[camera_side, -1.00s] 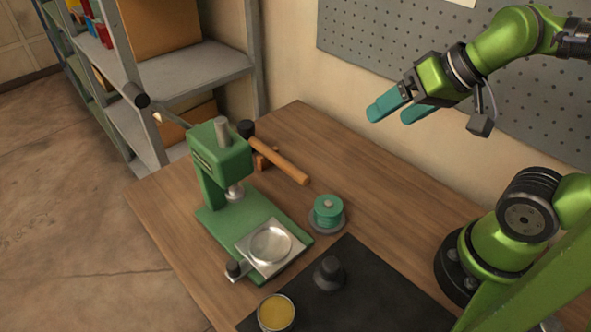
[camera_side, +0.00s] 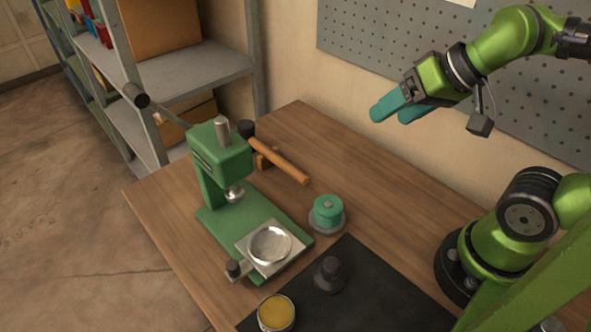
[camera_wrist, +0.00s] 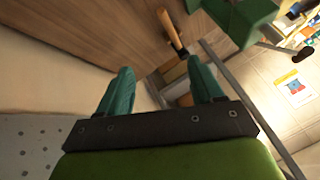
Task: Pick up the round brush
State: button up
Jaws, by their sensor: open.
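A small dark round piece with a knob on top (camera_side: 328,275) stands on the black mat (camera_side: 390,300) in the side view. It looks like the round brush, but I cannot make out bristles. My gripper (camera_side: 393,109) is high above the back right of the table, in front of the pegboard and well away from this piece. Its two teal fingers are apart and nothing is between them. In the wrist view my gripper (camera_wrist: 161,82) also shows empty, and the dark piece is not in sight there.
A green press (camera_side: 220,155) with a silver dish (camera_side: 269,245) stands left of the mat. A hammer (camera_side: 280,162) lies behind it. A teal spool-like piece (camera_side: 328,210) and a yellow-filled tin (camera_side: 276,312) are near the mat. Bare wood lies at the back right.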

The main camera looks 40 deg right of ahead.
jog(key=a+f+n+g+y, duration=0.1)
jog(key=a+f+n+g, duration=0.15)
jog(key=a, duration=0.65)
jog(key=m+g+h, duration=0.3)
jog(key=m+g, duration=0.2)
send_over(332, 265)
jog(key=f, duration=0.1)
notch_tip(332, 265, down, 11)
jog(key=shift+s+r, duration=0.15)
jog(key=shift+r, duration=0.05)
jog(key=shift+f, duration=3.1)
jog(key=shift+w, duration=0.2)
jog(key=c, duration=1.2)
